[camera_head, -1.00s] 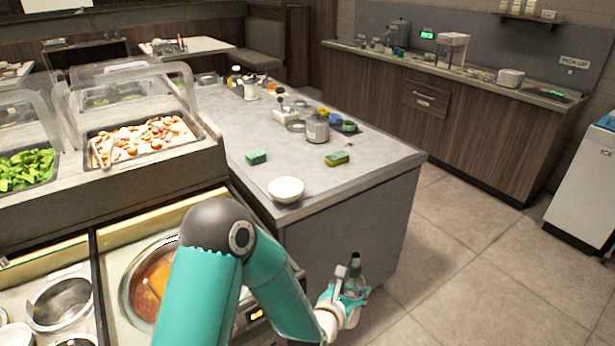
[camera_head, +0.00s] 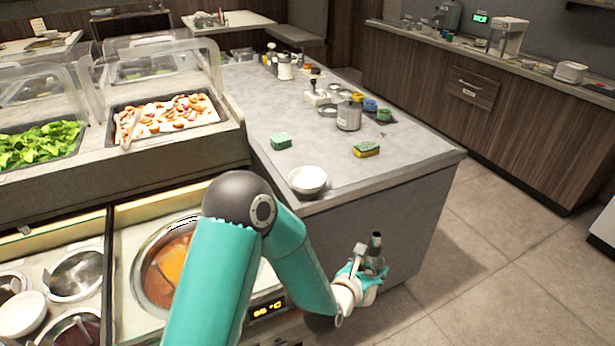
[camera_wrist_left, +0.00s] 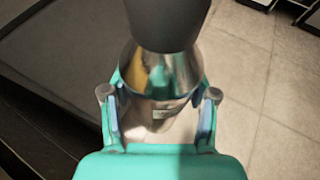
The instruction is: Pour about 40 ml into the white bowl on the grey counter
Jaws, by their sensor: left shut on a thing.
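The white bowl (camera_head: 308,180) stands on the grey counter (camera_head: 340,203), close to its near edge. My left gripper (camera_head: 368,273) is shut on a shiny metal bottle (camera_head: 375,255) with a dark top. It holds the bottle roughly upright, out in front of the counter's near side and to the right of the bowl. In the left wrist view the bottle (camera_wrist_left: 165,90) sits between the two fingers, its dark cap toward the top of the picture. The bottle's contents are hidden. My right gripper is not in view.
A green sponge block (camera_head: 281,141), a yellow-green sponge (camera_head: 366,149) and a metal canister (camera_head: 349,116) stand on the counter behind the bowl. A soup well (camera_head: 165,265) lies to the left, below the glass-covered food trays. The floor at right is clear.

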